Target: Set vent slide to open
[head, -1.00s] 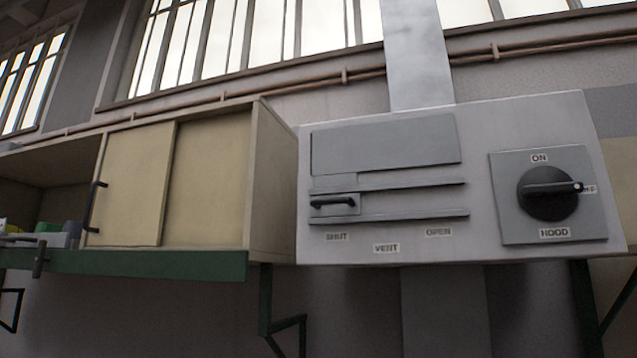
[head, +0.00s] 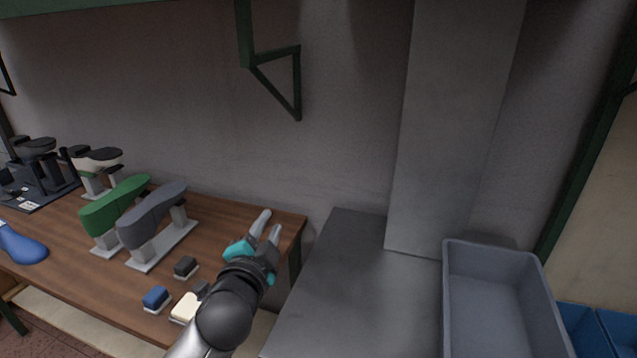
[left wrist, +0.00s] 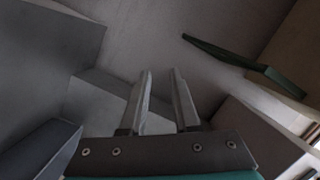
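The vent slide and its panel are out of the head view now, and I cannot make them out in the left wrist view. My left gripper (head: 268,228) reaches up over the right end of the wooden bench in the head view. Its two fingers stand apart with nothing between them, as the left wrist view (left wrist: 160,80) also shows. My right gripper is not in view.
The wooden bench (head: 215,217) holds a green shoe last (head: 113,203), a grey one (head: 150,212) and brushes. A grey bench (head: 335,285) with a grey duct (head: 455,120) and grey bin (head: 490,247) stands right. A green bracket (head: 272,55) juts above.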

